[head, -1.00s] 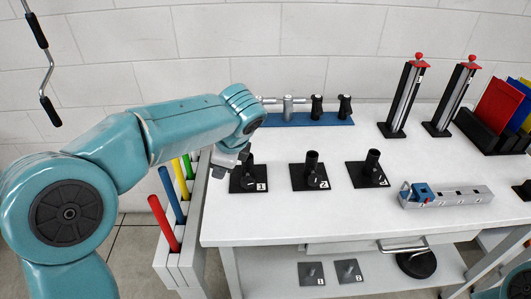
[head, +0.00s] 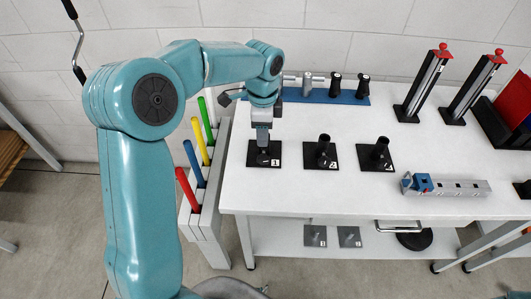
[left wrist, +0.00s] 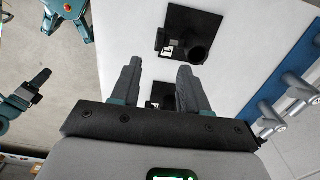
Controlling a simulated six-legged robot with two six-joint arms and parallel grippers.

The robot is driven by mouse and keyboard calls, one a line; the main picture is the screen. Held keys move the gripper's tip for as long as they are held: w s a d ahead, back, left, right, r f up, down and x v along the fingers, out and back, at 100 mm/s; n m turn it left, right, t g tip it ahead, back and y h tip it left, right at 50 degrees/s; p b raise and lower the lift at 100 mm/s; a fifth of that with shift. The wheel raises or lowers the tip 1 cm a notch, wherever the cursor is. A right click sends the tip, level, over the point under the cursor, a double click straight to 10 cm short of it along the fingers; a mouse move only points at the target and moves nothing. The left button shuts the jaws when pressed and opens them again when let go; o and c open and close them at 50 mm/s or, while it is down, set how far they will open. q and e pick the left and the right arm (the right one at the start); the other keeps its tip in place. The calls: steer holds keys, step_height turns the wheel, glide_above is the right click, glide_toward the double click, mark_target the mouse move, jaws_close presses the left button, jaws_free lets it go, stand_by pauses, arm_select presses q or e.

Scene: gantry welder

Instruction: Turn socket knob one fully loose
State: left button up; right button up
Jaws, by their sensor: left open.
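Socket one is a short black tube on a square black plate (head: 252,161) marked 1, at the left of the white table in the head view. My left gripper (head: 262,146) points straight down over it, fingers around or just above the tube; I cannot tell whether they touch it. Its knob is hidden behind the fingers. In the left wrist view the two fingers (left wrist: 157,85) stand apart with a gap. Part of a black plate (left wrist: 160,95) shows between them; its mark is unreadable. My right gripper is not seen clearly.
Socket two (head: 322,153) and socket three (head: 377,154) stand in a row to the right. A blue rail (head: 315,97) with grey and black cylinders lies behind. A rack of coloured handles (head: 200,190) is beside the table's left edge. A grey bar (head: 455,189) lies at right.

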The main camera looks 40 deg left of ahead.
mark_target(263, 155)
arm_select(q)
step_height(263, 155, down, 11)
steer(key=shift+p, duration=0.45)
jaws_close()
